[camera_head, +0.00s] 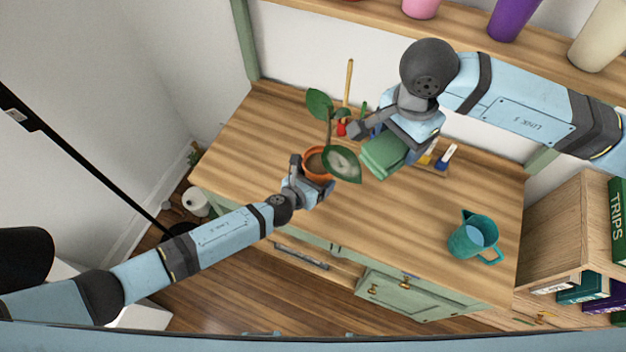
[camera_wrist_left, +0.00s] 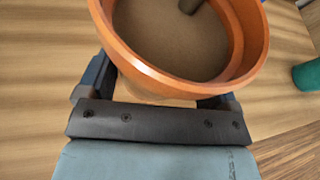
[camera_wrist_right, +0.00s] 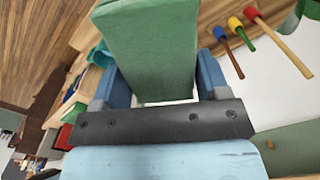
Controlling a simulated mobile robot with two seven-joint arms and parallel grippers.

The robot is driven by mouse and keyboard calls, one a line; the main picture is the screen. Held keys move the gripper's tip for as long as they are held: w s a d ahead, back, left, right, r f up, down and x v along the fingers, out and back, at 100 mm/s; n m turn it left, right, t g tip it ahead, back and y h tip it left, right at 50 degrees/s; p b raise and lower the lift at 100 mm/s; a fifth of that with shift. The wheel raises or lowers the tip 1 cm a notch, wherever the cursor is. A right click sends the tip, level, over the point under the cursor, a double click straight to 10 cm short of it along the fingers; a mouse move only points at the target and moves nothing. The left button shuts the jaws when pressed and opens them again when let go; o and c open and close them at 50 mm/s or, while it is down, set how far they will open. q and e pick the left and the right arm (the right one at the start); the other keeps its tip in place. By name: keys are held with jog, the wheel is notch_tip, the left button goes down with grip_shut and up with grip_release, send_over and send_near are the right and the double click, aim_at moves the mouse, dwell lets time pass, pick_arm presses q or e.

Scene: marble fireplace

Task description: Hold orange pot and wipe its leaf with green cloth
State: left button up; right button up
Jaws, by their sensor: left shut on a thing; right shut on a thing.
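The orange pot (camera_head: 316,169) stands on the wooden cabinet top, with soil and a stem in it. My left gripper (camera_head: 306,184) is shut on the pot; the left wrist view shows the pot's rim (camera_wrist_left: 165,82) and soil between the fingers. The plant has several green leaves; the large low leaf (camera_head: 342,164) has a pale grey patch. My right gripper (camera_head: 384,140) is shut on the folded green cloth (camera_head: 382,157), just right of that leaf. The cloth also fills the space between the fingers in the right wrist view (camera_wrist_right: 150,50). Contact between cloth and leaf cannot be told.
A teal pitcher (camera_head: 473,238) stands at the right front of the cabinet top (camera_head: 420,215). A shelf with pots (camera_head: 513,18) runs along the back, and a bookcase (camera_head: 556,220) stands at right.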

aim_at(323, 170)
pick_arm(q)
jog(key=shift+w+d+r, duration=0.25)
jog(key=shift+w+d, duration=0.75)
jog(key=shift+w, duration=0.25)
jog(key=shift+f, duration=0.15)
jog(key=shift+f+b, duration=0.9)
pick_arm(e)
jog(key=shift+f, duration=0.9)
pick_arm(q)
jog(key=shift+f+b, duration=0.9)
jog(key=shift+f, duration=0.1)
pick_arm(e)
jog(key=shift+f, duration=0.9)
pick_arm(q)
jog(key=shift+f+b, duration=0.35)
jog(key=shift+f, duration=0.1)
pick_arm(e)
jog(key=shift+f, duration=0.35)
